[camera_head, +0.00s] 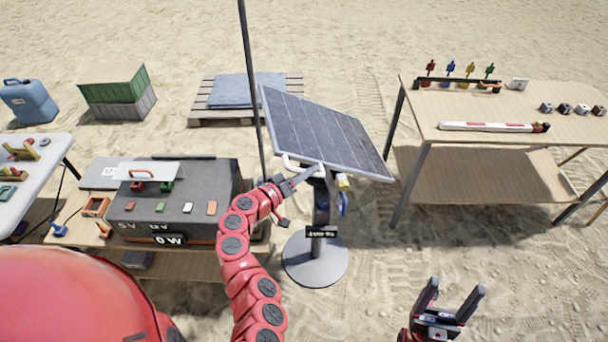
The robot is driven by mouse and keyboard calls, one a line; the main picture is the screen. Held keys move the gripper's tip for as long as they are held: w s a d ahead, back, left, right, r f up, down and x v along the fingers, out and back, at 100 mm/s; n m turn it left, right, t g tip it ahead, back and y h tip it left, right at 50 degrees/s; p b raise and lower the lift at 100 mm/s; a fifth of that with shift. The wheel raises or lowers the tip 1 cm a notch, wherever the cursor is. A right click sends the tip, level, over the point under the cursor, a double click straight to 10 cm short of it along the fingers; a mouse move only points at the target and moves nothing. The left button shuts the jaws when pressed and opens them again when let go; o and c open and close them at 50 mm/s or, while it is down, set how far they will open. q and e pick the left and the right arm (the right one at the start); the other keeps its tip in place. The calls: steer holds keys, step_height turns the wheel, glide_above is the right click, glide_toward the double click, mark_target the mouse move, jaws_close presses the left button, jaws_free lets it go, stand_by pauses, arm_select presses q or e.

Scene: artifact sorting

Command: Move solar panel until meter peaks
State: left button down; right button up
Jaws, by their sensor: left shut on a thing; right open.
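The dark blue solar panel (318,128) stands in the middle of the head view, tilted on a post with a round grey base (314,262). My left gripper (304,174) is at the panel's lower edge, shut on the white handle (296,163) there. A meter display (170,240) on the front of the dark grey box (165,205) reads "0 W". A small label (321,232) on the post is too small to read surely. My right gripper (452,304) is open and empty over the sand at the lower right, apart from everything.
A wooden table (550,101) with small figures and a striped bar stands at the right. A pallet (208,112) lies behind the panel, beside a tall dark pole (250,75). A white table (42,160) is at the left. Sand between the panel base and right gripper is clear.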

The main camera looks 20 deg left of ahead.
arm_select(q)
steer(key=shift+w+d+r, duration=0.1)
steer(key=shift+d+r, duration=0.1)
steer(key=shift+r, duration=0.05)
steer(key=c, duration=0.8)
jaws_free()
steer(key=shift+s+a+b, duration=0.25)
steer(key=shift+s+b, duration=0.1)
steer(key=shift+s, duration=0.1)
steer(key=b+v, duration=0.5)
steer(key=v, duration=1.1)
steer(key=shift+s+r, duration=0.2)
steer(key=shift+r, duration=0.1)
